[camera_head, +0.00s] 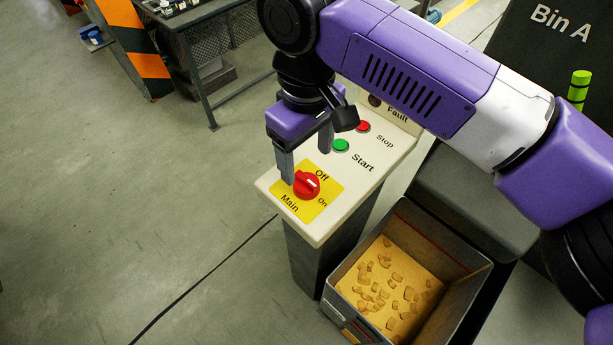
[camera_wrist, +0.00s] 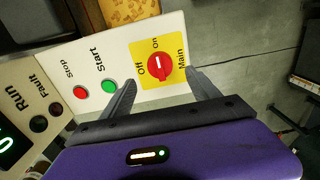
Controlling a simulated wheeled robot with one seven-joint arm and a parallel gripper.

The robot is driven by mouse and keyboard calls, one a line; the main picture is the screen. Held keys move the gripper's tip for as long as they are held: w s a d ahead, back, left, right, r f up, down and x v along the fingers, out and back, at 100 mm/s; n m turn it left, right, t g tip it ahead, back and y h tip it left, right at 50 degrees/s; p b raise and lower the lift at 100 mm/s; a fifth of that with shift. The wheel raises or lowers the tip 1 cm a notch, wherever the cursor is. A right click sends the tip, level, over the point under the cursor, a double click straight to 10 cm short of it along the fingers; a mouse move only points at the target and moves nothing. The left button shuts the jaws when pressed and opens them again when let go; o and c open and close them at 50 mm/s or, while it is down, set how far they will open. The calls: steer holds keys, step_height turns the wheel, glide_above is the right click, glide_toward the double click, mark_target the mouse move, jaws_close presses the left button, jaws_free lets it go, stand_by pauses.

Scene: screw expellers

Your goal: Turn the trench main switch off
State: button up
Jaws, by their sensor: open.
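The main switch (camera_head: 306,185) is a red rotary knob with a white mark, on a yellow plate labelled Off, On and Main. It sits at the near end of a cream control panel (camera_head: 318,228). The wrist view also shows the knob (camera_wrist: 159,67); its white mark lies along the Off–Main line, but I cannot tell which end is the pointer. My gripper (camera_head: 306,167) is open and points down over the panel. In the wrist view, its fingertips (camera_wrist: 160,78) straddle the knob's position with visible gaps. I cannot tell their exact height above the plate.
On the same panel are a green Start button (camera_head: 341,145), a red Stop button (camera_head: 362,126) and a dark Fault lamp (camera_head: 375,100). A grey bin (camera_head: 465,288) with brown pieces stands right of the pedestal.

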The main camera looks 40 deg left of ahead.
mark_target(306, 179)
step_height(306, 179, down, 7)
steer(key=shift+f+p, duration=0.2)
steer(key=shift+p, duration=0.25)
steer(key=c, duration=1.4)
steer(key=shift+o, duration=0.2)
